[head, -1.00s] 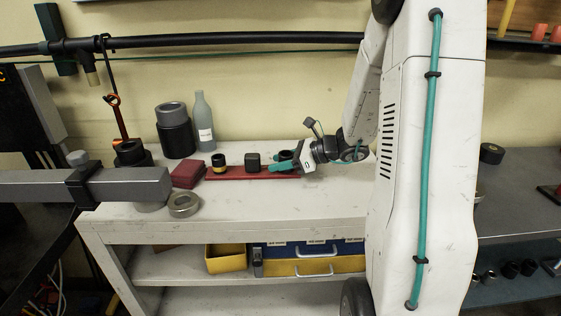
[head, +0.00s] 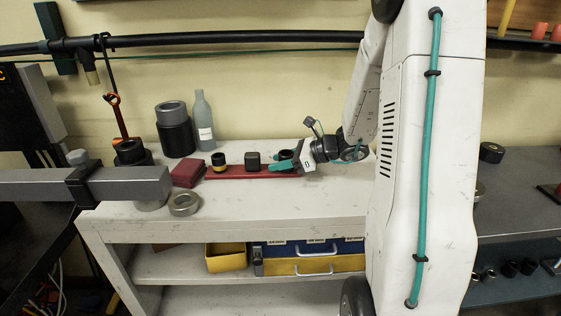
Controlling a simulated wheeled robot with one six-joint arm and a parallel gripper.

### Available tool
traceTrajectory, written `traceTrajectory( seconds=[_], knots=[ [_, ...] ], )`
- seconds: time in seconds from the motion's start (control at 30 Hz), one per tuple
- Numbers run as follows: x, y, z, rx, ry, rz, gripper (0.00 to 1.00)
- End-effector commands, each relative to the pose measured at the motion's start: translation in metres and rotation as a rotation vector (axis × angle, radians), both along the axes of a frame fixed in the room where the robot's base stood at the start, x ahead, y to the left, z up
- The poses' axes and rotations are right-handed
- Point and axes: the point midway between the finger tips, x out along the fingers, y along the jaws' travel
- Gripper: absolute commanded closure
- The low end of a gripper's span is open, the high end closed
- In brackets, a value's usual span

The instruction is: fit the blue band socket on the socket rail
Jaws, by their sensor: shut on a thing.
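The red socket rail (head: 238,174) lies on the light workbench. A dark socket with a yellow band (head: 218,161) stands at its left end, and a plain dark block-like socket (head: 252,161) stands near its middle. My gripper (head: 283,166) is at the rail's right end, its teal fingers shut on a dark socket (head: 285,155). The fingers cover the lower part of this socket, so its band colour and whether it is seated on the rail cannot be told.
A dark red box (head: 187,173) and a metal ring (head: 184,204) lie left of the rail. A grey bottle (head: 203,122) and a dark cylinder (head: 175,136) stand behind. A grey beam (head: 130,184) crosses the bench's left end. The bench front is clear.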

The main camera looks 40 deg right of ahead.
Motion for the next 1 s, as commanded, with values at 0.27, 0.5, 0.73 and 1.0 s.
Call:
traceTrajectory(
  seconds=[0.27,0.5,0.73,1.0],
  knots=[
    [0.0,0.0,0.001,0.001,-0.002,0.0,0.34],
    [-0.002,-0.002,0.002,0.0,-0.001,-0.002,0.34],
    [-0.026,-0.024,0.016,0.0,-0.003,-0.005,0.34],
    [-0.051,-0.045,0.029,0.0,-0.001,-0.002,0.34]
  ],
)
